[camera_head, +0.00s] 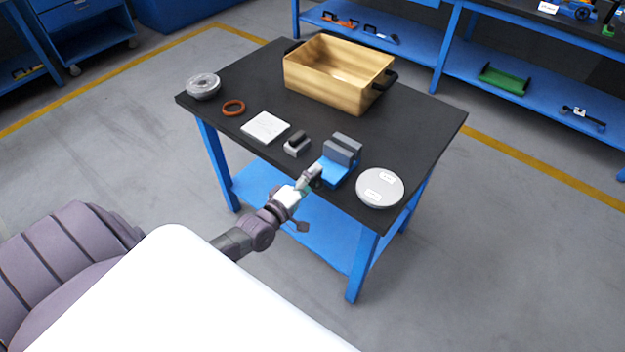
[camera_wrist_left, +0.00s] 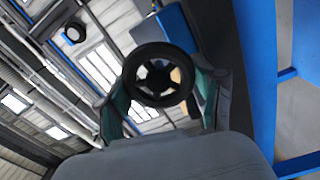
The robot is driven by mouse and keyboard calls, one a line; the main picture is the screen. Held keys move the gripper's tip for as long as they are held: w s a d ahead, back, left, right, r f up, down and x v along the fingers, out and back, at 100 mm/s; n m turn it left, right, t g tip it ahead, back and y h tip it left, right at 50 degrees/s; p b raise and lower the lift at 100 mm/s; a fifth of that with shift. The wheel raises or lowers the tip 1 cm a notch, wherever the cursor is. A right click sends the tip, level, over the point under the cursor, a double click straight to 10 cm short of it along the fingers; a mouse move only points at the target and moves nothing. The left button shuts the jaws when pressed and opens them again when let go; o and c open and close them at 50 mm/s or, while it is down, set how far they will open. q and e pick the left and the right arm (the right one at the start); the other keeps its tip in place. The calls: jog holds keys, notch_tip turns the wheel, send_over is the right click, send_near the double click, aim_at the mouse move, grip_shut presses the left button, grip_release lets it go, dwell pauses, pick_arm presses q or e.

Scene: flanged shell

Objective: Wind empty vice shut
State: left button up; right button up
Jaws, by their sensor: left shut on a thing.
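The vice (camera_head: 335,170) has a blue body and grey jaws and stands at the near edge of the dark table. Its two jaw blocks look close together, with nothing visible between them. My left gripper (camera_head: 311,180) is at the near side of the vice. In the left wrist view, the black spoked handwheel (camera_wrist_left: 137,65) sits between the two green-padded fingers of my left gripper (camera_wrist_left: 160,90), which is shut on it. Part of the vice's blue body (camera_wrist_left: 176,27) shows behind the wheel. My right gripper is not in view.
The table (camera_head: 240,75) also carries a wooden box (camera_head: 310,87), a round grey lid-like disc (camera_head: 380,188), a small grey block (camera_head: 296,147), a white square plate (camera_head: 265,127), an orange ring (camera_head: 233,107) and a grey round part (camera_head: 203,86). Blue shelves stand behind.

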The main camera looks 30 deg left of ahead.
pick_arm(q)
jog(key=n, duration=0.1)
jog(key=n+b, duration=0.1)
jog(key=n, duration=0.1)
jog(key=shift+w+a+r+n+b, duration=0.15)
jog(key=shift+a+n+b, duration=0.1)
jog(key=shift+n+b, duration=0.15)
jog(key=shift+o, duration=0.4)
jog(key=shift+w+n+b, duration=0.15)
jog(key=shift+n+b, duration=0.35)
jog(key=shift+n, duration=0.6)
jog(key=shift+f, duration=0.2)
jog(key=shift+d+f, duration=0.25)
